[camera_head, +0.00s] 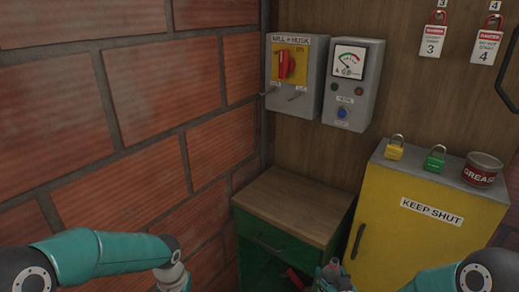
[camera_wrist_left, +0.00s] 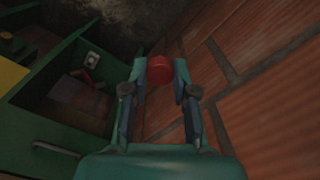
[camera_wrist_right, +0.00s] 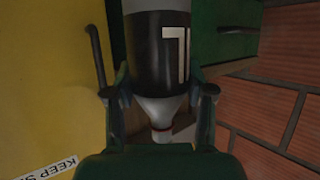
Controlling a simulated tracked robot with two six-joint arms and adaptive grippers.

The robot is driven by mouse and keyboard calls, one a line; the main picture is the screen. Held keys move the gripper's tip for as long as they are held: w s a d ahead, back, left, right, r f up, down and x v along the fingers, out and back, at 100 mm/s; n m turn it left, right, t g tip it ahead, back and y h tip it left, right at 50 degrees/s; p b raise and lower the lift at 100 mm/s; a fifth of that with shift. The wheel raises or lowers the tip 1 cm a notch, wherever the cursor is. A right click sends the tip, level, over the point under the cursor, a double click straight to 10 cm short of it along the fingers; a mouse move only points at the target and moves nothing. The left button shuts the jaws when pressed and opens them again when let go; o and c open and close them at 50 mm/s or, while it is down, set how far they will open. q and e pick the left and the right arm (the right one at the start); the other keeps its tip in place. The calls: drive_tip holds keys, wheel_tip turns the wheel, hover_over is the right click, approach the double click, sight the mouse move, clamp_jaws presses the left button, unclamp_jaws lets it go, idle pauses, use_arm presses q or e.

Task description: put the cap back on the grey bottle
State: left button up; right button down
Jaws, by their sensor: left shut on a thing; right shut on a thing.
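A small red cap (camera_wrist_left: 160,69) is between the fingertips of my left gripper (camera_wrist_left: 160,78), which is shut on it. In the head view my left gripper (camera_head: 174,278) is at the lower left by the brick wall, and the cap does not show there. My right gripper (camera_wrist_right: 160,95) is shut on the grey bottle (camera_wrist_right: 160,108), which has a black label with white marks and a red ring near its narrow neck. In the head view the bottle's neck (camera_head: 333,264) shows above my right gripper (camera_head: 334,282) at the bottom edge. The cap and bottle are well apart.
A green cabinet (camera_head: 260,240) with a bare wooden top (camera_head: 290,205) stands in the corner. A yellow cabinet (camera_head: 400,225) on the right bears two padlocks and a grease tin (camera_head: 482,170). A brick wall (camera_head: 130,110) bounds the left. A red item (camera_head: 295,279) shows low by the green cabinet.

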use_arm(q)
drive_tip(key=shift+w, duration=0.1)
use_arm(e)
drive_tip(key=shift+w+r, duration=0.1)
idle(0.4)
drive_tip(key=s+a+f+n+g+y, duration=0.1)
drive_tip(key=s+a+n+y, duration=0.3)
drive_tip(key=a, duration=0.3)
drive_tip(key=s+a+n+g+y, duration=0.2)
drive_tip(key=s+a+n+y, duration=0.2)
drive_tip(key=a, duration=0.4)
drive_tip(key=shift+s+a+f, duration=0.15)
drive_tip(key=shift+s+f, duration=0.25)
drive_tip(key=shift+s, duration=0.2)
